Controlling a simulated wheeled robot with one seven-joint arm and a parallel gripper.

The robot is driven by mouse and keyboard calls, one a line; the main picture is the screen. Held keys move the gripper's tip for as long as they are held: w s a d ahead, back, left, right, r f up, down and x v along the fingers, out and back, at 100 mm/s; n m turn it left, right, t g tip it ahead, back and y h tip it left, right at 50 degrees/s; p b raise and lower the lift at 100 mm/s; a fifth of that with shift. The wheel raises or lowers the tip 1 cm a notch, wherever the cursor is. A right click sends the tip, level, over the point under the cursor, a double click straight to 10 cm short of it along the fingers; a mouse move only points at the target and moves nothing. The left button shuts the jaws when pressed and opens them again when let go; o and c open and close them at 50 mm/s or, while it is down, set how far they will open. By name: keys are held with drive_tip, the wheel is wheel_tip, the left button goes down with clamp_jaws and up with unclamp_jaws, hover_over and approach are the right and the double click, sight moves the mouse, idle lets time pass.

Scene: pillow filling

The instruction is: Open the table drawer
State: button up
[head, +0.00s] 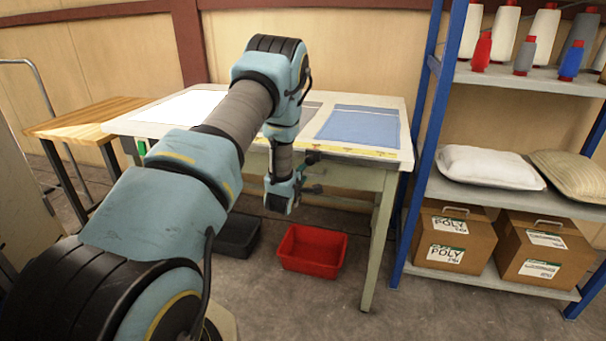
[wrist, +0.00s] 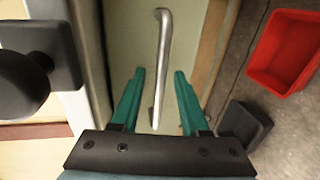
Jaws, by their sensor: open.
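The table (head: 384,101) has a pale top and a pale green front below it. The drawer front (wrist: 128,40) fills the middle of the wrist view and carries a silver bar handle (wrist: 162,50). I see no clear gap showing the drawer pulled out. My gripper (wrist: 159,73) is open, with teal fingers on either side of the handle in the picture. The handle's lower part shows between the fingers; I cannot tell whether they touch it or how deep it sits. In the head view my arm hides much of the drawer area.
A red bin (head: 312,249) and a dark bin (head: 237,236) stand on the floor below the table. A blue-framed shelf (head: 418,150) with spools, pillows and boxes stands right. A dark knob-like part (wrist: 25,80) is close on the left in the wrist view.

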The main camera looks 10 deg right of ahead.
clamp_jaws()
idle(1.4)
